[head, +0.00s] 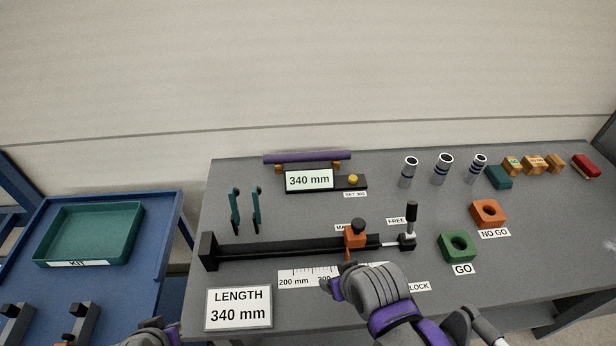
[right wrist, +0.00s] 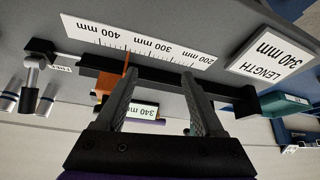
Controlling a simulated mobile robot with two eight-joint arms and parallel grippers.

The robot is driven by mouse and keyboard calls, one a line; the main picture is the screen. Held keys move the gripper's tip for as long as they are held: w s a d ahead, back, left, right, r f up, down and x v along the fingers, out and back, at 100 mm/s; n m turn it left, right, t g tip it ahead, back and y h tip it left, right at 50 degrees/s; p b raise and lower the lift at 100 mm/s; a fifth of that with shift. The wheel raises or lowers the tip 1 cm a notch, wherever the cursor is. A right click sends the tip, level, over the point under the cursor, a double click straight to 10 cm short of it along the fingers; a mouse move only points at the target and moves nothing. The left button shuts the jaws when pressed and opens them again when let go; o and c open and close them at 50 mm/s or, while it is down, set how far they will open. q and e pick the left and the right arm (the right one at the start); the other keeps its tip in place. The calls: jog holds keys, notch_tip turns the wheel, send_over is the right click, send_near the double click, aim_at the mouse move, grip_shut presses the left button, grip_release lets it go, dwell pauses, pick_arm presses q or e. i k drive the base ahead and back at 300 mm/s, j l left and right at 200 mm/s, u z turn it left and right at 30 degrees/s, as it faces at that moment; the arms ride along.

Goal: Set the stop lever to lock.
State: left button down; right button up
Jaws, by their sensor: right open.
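The stop lever (head: 411,218), a pale rod with a black grip, stands upright on a black block at the right end of the black rail (head: 290,248), beside the FREE label (head: 396,220). The LOCK label (head: 419,287) lies nearer the front edge, partly hidden by my right arm. In the right wrist view the lever (right wrist: 33,66) is at the far left. My right gripper (head: 332,286) is open and empty, in front of the rail and left of the lever; its two fingers (right wrist: 158,90) are spread over the rail. My left gripper (head: 152,334) barely shows at the bottom edge.
An orange slider (head: 355,238) with a black knob sits on the rail between my right gripper and the lever. A green GO block (head: 458,246) and an orange NO GO block (head: 488,213) stand right of the lever. A 340 mm sign (head: 238,308) stands at front left.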

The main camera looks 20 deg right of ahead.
aim_at(412, 206)
jog(key=z, duration=1.65)
jog(key=l, duration=0.9)
jog(key=i+u, duration=0.05)
